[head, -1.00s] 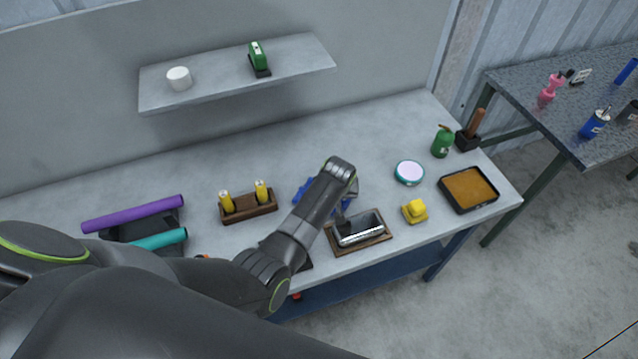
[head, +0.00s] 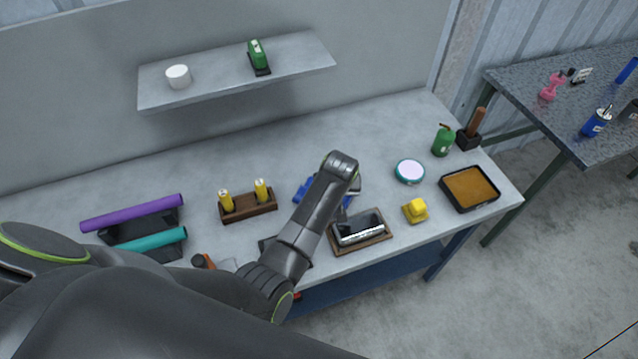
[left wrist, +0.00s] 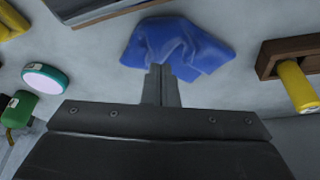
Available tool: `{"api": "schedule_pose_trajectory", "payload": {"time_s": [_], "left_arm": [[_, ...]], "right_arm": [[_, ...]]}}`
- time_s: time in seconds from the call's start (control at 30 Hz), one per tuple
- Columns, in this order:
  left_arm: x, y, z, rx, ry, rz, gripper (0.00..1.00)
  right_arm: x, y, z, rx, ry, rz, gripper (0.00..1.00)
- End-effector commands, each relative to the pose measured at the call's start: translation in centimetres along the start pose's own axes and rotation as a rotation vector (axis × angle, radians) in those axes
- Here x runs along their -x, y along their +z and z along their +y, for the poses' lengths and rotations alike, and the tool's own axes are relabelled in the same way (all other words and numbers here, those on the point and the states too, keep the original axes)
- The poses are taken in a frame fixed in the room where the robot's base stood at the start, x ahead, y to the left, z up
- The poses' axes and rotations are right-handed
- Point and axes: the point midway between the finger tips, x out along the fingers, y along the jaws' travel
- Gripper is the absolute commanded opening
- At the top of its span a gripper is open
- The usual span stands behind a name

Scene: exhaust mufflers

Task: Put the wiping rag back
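The wiping rag is a crumpled blue cloth (left wrist: 185,45) in the left wrist view. In the head view parts of the blue rag (head: 304,189) show beside my left forearm, which hides the rest. My left gripper (left wrist: 161,72) has its fingers together, with the tips at the near edge of the rag. The cloth bunches at the fingertips, so they appear shut on it. The exact pinch and the height above the bench are hard to see. My right gripper is in neither view.
A wooden holder with yellow bottles (head: 248,206) stands left of the rag. A framed metal piece (head: 360,232), yellow object (head: 415,210), round teal-rimmed dish (head: 409,171) and brown tray (head: 469,188) are to the right. A shelf (head: 215,75) overhangs the back; bench space below it is clear.

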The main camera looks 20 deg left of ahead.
Motion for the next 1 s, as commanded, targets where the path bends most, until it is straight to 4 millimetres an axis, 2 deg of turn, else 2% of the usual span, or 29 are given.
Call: {"api": "schedule_pose_trajectory", "payload": {"time_s": [0.2, 0.63, 1.0], "left_arm": [[-1.9, 0.8, 0.1, -0.001, 0.001, -0.002, 0.00], [-2.4, 1.0, 0.1, 0.000, 0.002, 0.000, 0.00], [-6.0, 2.3, 0.1, -0.001, 0.002, -0.001, 0.00]], "right_arm": [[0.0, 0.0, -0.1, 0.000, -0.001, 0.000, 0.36], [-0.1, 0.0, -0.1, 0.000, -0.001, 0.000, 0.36], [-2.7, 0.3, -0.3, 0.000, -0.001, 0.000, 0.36]]}}
